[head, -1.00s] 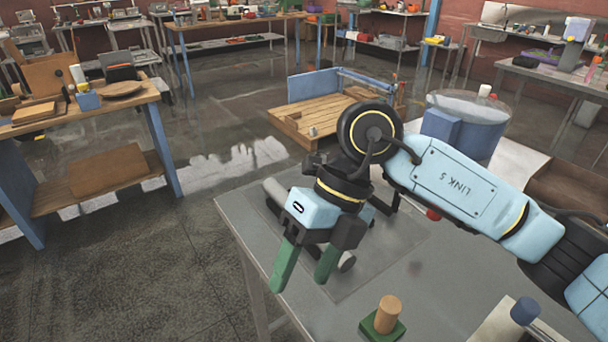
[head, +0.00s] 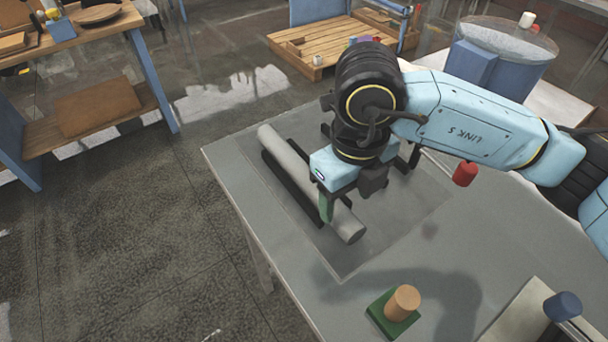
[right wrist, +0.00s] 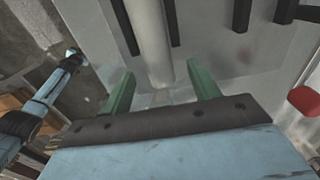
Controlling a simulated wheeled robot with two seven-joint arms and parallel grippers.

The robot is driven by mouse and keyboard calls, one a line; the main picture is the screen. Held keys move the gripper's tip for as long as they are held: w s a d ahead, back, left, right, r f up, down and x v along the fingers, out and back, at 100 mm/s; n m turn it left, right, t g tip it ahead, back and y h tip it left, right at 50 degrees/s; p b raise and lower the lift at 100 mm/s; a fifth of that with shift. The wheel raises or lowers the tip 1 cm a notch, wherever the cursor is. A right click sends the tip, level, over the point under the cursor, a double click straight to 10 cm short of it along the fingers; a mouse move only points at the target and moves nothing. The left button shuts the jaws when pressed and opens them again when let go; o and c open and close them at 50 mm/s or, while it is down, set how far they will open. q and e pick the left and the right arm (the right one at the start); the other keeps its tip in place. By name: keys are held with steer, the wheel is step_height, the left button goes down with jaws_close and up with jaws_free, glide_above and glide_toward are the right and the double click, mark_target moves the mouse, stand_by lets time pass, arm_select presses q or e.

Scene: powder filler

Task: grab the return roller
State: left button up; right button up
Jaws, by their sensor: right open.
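The return roller (head: 348,222) is a long grey cylinder lying slantwise beside a dark bar on the grey table. In the right wrist view the roller (right wrist: 150,40) runs down between the two green fingers of my right gripper (right wrist: 161,92). The fingers are apart, with nothing held between them. A light-blue arm, apparently my left one, shows at the left of that view; its gripper is too small to read.
A green block with a wooden peg (head: 402,302) stands at the table's front. A red cylinder (head: 465,174) is right of my right wrist, and a blue-topped item (head: 562,306) is at the lower right. Dark brackets (right wrist: 242,15) lie right of the roller. Open floor lies left of the table.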

mark_target(343, 213)
step_height(343, 213, down, 5)
steer(key=shift+s+a, duration=0.1)
steer(key=shift+s, duration=0.05)
steer(key=shift+r, duration=0.1)
jaws_close()
stand_by(0.3)
